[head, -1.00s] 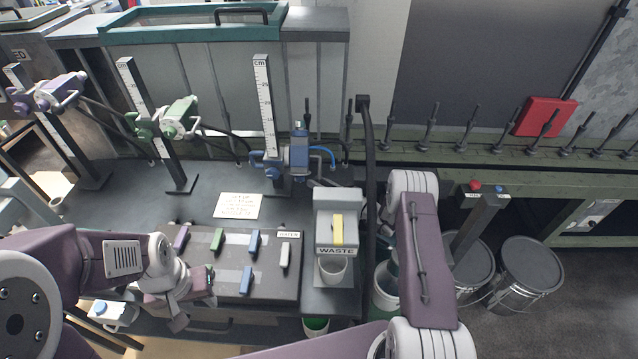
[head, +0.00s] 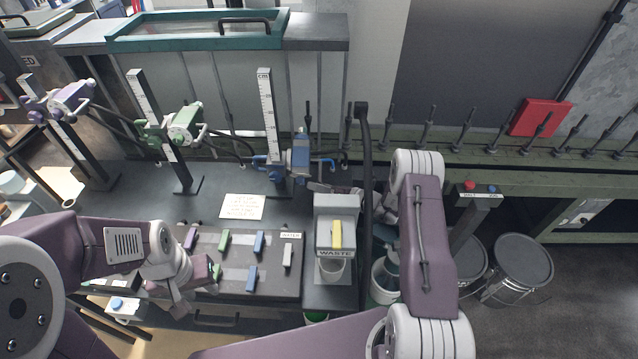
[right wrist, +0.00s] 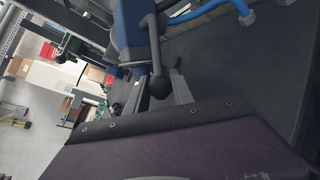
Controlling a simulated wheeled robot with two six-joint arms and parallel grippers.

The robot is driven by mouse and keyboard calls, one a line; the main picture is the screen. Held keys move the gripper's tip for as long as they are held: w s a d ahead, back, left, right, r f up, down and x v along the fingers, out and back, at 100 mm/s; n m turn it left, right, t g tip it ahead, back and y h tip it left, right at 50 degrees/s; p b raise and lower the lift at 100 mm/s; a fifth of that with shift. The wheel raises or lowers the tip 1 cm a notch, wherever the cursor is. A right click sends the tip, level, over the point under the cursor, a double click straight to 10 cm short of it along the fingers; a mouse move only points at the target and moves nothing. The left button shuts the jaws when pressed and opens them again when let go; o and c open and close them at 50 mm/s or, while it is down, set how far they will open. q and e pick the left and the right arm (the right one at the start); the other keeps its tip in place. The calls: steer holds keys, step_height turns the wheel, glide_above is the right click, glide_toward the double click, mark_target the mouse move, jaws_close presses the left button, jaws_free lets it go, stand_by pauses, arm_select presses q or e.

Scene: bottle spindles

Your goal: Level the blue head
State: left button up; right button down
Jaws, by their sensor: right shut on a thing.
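The blue head (head: 300,156) sits on the third post, beside its upright white centimetre scale (head: 267,110). It looks slightly tilted. In the right wrist view its blue body (right wrist: 126,28) shows at the top, with a grey lever (right wrist: 154,50) ending in a dark ball knob (right wrist: 160,88).
A purple head (head: 70,98) and a green head (head: 185,125) stand on posts to the left. A waste box (head: 335,212), a note (head: 242,206) and a board (head: 210,285) with several coloured pieces lie in front. A dark upright pole (head: 365,170) stands close right of my right gripper.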

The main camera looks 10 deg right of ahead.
steer(key=shift+s+a+r+m+g+p, duration=0.1)
steer(key=shift+s+r+m+g+p, duration=0.15)
steer(key=shift+r+m+g+p, duration=0.45)
steer(key=shift+s+r+m+g+p, duration=0.25)
steer(key=shift+r+m+g+p, duration=0.15)
steer(key=shift+r+p, duration=0.45)
steer(key=shift+r, duration=0.15)
steer(key=shift+r+p, duration=0.5)
steer(key=shift+r, duration=0.3)
steer(key=c, duration=1.1)
jaws_free()
steer(key=shift+s+f, duration=0.1)
